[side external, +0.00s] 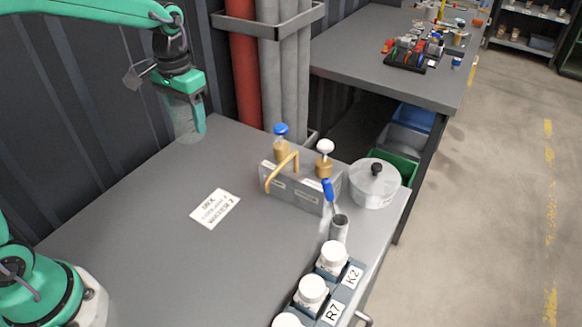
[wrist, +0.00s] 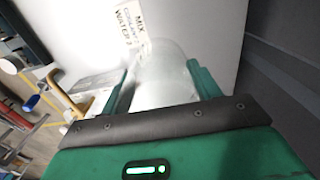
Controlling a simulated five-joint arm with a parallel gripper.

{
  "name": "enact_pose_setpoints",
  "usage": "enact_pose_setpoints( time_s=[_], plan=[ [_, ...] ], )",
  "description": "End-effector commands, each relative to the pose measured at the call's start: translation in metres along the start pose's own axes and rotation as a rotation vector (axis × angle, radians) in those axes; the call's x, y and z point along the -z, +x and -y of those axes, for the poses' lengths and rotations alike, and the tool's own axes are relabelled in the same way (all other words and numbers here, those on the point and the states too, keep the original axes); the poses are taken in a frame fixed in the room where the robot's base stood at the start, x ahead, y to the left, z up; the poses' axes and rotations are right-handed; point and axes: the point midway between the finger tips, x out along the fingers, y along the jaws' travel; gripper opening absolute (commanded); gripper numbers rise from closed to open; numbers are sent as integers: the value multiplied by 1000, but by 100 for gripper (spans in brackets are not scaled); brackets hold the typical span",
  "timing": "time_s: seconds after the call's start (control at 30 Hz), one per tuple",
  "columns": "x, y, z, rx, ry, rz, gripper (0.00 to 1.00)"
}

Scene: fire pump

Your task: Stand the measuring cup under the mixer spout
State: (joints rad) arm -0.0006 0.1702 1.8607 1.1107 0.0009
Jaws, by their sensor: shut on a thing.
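The measuring cup (side external: 182,120) is a clear, translucent cylinder, upright or nearly so, at the back left edge of the bench. My gripper (side external: 190,108) is shut on it; one green finger shows on its right side. In the wrist view the cup (wrist: 163,82) sits between both green fingers. I cannot tell whether its base touches the bench. The mixer spout (side external: 279,171) is a bent brass pipe on a grey metal block (side external: 292,187), to the right of the cup and well apart from it. The spout also shows at the left of the wrist view (wrist: 78,108).
Blue-capped and white-topped fittings rise behind the block. A lidded pot (side external: 375,184), a metal holder with a blue-handled tool (side external: 338,228), and white-capped bottles (side external: 333,257) stand right. The left bench is clear.

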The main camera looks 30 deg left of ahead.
Motion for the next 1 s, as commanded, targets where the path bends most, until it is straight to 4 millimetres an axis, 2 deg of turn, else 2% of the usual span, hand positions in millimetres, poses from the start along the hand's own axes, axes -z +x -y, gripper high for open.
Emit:
enact_pose_setpoints(
  time_s=[0.2, 0.37, 0.67, 1.0],
  plan=[
    [-1, 0, -3, 0, 12, 0, 40],
    [-6, 2, -14, 0, 61, 0, 40],
    [-29, 8, -62, 0, 284, 0, 40],
    [-74, 20, -120, 0, 619, 0, 40]
  ],
)
